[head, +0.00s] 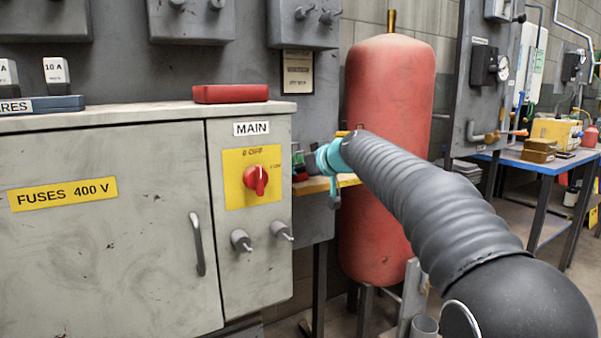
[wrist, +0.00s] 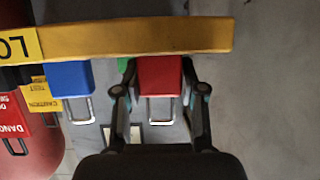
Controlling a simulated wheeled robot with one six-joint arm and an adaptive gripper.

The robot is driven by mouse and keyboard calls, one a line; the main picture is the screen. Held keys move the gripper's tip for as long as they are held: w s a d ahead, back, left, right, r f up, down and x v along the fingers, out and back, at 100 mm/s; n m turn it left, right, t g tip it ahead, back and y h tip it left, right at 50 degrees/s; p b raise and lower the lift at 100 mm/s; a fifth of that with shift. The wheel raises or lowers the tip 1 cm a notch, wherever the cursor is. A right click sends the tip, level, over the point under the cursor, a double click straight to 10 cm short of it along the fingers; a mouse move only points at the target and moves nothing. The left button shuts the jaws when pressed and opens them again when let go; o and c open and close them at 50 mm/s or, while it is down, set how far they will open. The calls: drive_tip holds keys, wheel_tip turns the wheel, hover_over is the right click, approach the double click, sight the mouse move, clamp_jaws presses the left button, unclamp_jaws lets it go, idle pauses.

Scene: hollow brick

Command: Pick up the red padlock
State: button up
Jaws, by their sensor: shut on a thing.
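The red padlock (wrist: 160,76) shows in the middle of the wrist view, its body up against the yellow bar in the picture and its metal shackle toward my wrist. My gripper (wrist: 159,88) has one finger on each side of the red body and is shut on it. Whether the padlock still rests on the yellow ledge I cannot tell. In the head view my gripper (head: 306,161) is small, at the yellow ledge (head: 312,185) right of the grey cabinet, and my arm hides part of that place.
A blue padlock (wrist: 70,78) and red and yellow tags (wrist: 12,112) are left of the gripper in the wrist view. The yellow bar (wrist: 140,38) crosses above. A grey fuse cabinet (head: 110,230) stands left, a red tank (head: 388,90) behind my arm, a blue-edged bench (head: 540,165) right.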

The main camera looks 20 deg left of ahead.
sight(301, 152)
wheel_tip(301, 152, up, 10)
drive_tip(key=p, duration=0.3)
idle(0.7)
